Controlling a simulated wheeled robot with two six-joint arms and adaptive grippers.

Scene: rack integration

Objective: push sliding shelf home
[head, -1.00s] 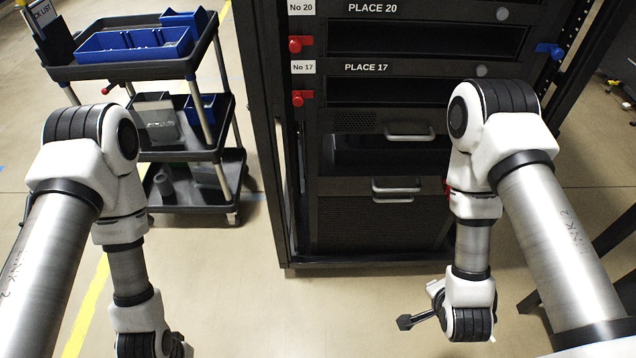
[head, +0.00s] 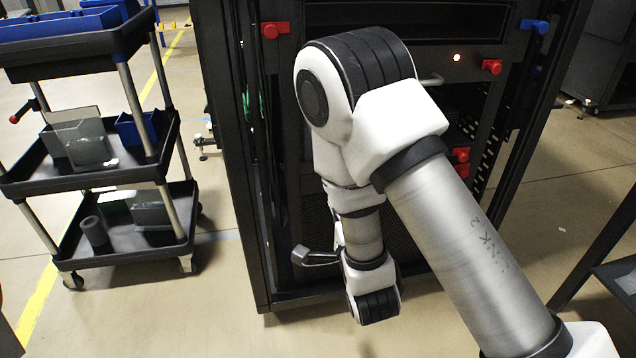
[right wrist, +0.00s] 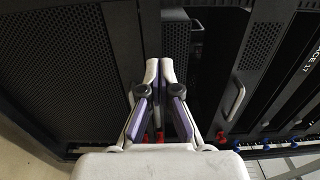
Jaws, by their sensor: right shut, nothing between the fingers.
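The dark rack (head: 240,150) stands ahead, and my right arm covers much of its front in the head view. A light bar handle (head: 432,80) shows just right of my arm; a handle also shows in the right wrist view (right wrist: 235,100). The black sliding shelf is mostly hidden behind my arm in the head view, and I cannot tell how far out it is. My right gripper (right wrist: 159,70) is shut and empty, its fingertips together in front of the dark rack face, beside a perforated panel (right wrist: 70,70). Contact is unclear. My left gripper is out of view.
A black three-tier cart (head: 80,178) with blue bins stands left of the rack. Red latches (head: 492,67) and a blue latch (head: 535,26) stick out from the rack. A dark frame (head: 610,235) stands at the right.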

